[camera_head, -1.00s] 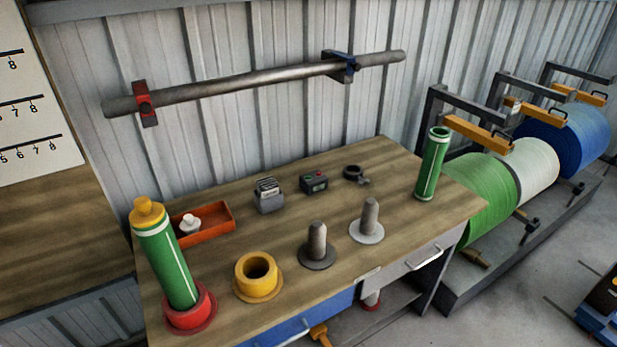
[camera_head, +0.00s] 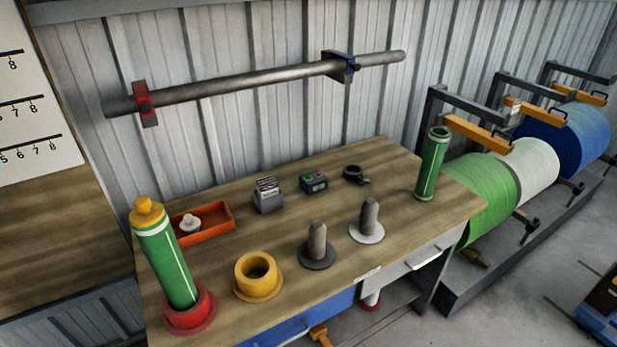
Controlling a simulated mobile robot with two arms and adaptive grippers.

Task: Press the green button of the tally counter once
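The tally counter (camera_head: 314,181) is a small dark grey box with a display on its front. It stands towards the back of the wooden workbench (camera_head: 215,273), right of the middle. Its top carries a green button (camera_head: 308,176) on the left and a red one beside it. Nothing covers the counter. Neither of my grippers shows in the head view.
A grey card holder (camera_head: 268,195) stands left of the counter and a dark ring-shaped tool (camera_head: 355,175) lies right of it. Two upright pegs (camera_head: 317,244) (camera_head: 369,220), a yellow collar (camera_head: 257,277), an orange tray (camera_head: 215,236) and green tubes (camera_head: 168,262) (camera_head: 432,163) also occupy the bench.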

